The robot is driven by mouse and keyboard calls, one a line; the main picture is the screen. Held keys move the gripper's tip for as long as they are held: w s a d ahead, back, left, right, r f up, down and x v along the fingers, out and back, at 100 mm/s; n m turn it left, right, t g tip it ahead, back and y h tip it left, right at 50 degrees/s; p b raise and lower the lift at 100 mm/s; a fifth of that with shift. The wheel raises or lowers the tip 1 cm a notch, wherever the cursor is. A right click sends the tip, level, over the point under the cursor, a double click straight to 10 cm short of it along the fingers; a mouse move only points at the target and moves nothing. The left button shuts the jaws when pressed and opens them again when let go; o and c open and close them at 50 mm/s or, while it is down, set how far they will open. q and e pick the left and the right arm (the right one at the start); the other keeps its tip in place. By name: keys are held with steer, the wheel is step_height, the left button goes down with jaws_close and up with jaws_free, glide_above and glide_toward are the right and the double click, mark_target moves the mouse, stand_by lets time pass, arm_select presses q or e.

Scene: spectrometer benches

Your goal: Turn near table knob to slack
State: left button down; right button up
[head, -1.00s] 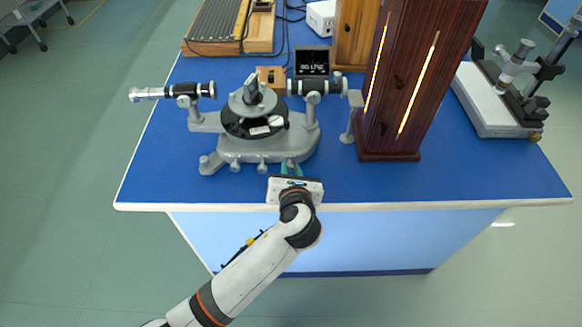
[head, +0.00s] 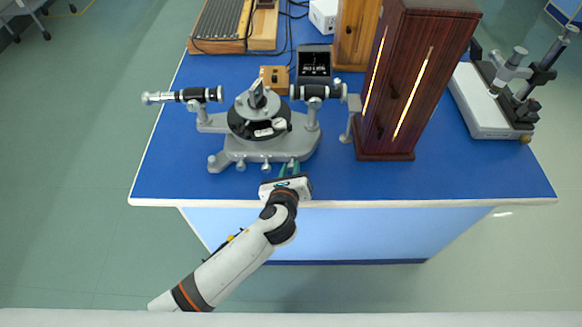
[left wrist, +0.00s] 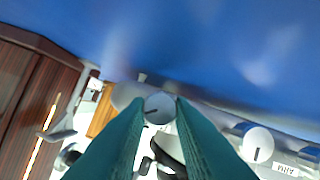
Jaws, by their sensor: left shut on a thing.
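The spectrometer (head: 262,148) stands on the blue bench, with several small knobs along the front of its grey base. My left gripper (head: 289,169) reaches in from the front edge, at the right end of this row. In the left wrist view its green fingers (left wrist: 161,104) are shut on a round grey knob (left wrist: 160,107) with a dark mark on its face. The fingers touch the knob's two sides. A second knob (left wrist: 256,144) with a dark line sits apart to the right, beside a small white label. My right gripper is not in view.
A dark wooden cabinet (head: 425,80) with a lit slit stands to the right of the spectrometer. A small black screen (head: 314,62) is behind it; its text is too small to read. A white-based instrument (head: 488,100) stands far right. The bench's front right is clear.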

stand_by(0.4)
arm_select(q)
steer(key=c, duration=1.3)
jaws_free()
steer(key=shift+o, duration=0.2)
steer(key=shift+s, duration=0.1)
steer(key=v, duration=1.1)
steer(key=shift+s+r, duration=0.15)
steer(key=shift+s, duration=0.25)
